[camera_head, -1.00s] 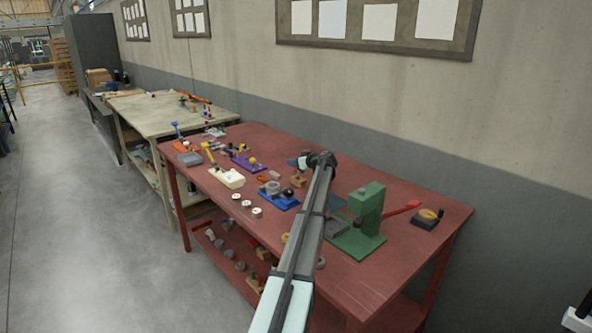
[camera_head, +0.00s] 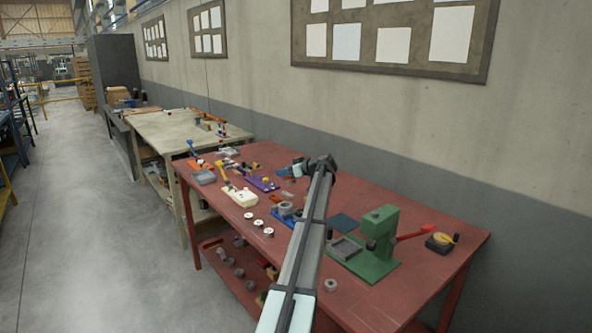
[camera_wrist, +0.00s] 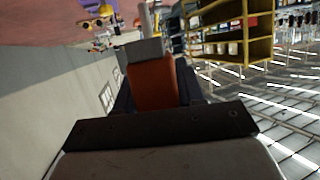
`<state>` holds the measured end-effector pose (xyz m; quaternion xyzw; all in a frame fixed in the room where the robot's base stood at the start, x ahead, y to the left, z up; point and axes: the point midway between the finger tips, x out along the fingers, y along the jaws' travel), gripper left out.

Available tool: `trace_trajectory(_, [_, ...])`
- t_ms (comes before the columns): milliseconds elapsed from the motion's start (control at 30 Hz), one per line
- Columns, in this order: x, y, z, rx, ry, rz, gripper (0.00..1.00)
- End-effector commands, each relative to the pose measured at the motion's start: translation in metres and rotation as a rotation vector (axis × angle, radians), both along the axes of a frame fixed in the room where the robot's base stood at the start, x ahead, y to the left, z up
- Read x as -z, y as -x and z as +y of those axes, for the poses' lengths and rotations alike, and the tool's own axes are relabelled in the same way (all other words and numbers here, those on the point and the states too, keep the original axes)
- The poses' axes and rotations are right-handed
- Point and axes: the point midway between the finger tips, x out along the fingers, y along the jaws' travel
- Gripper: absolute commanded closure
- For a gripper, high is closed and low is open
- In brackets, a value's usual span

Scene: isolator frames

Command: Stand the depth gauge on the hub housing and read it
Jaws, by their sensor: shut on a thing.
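My gripper (camera_wrist: 153,84) is shut on an orange block with a grey top piece (camera_wrist: 149,72), seen in the wrist view. A grey rod shows just beyond it. I take this held thing to be the depth gauge, but its scale and foot cannot be made out.
The red bench (camera_head: 440,285) carries a green press with a red lever (camera_head: 382,240), a black block with a yellow ring (camera_head: 440,242), a purple plate (camera_head: 262,184) and several white discs. A pale bench (camera_head: 160,128) stands beyond. A wall runs behind; the floor at left is clear.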

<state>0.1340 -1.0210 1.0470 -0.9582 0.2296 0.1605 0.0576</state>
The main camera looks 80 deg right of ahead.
Motion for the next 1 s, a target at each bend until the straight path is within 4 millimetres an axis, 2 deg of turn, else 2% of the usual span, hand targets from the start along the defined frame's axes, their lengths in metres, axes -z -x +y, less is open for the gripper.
trace_trajectory(100, [0.001, -0.008, 0.021, -0.104, 0.001, 0.001, 0.98])
trace_trajectory(300, [0.002, -0.013, 0.038, -0.205, 0.016, 0.013, 0.98])
trace_trajectory(767, [0.002, -0.013, 0.039, -0.216, 0.031, 0.021, 0.98])
trace_trajectory(1000, [0.009, -0.013, 0.039, -0.215, 0.029, 0.020, 0.98])
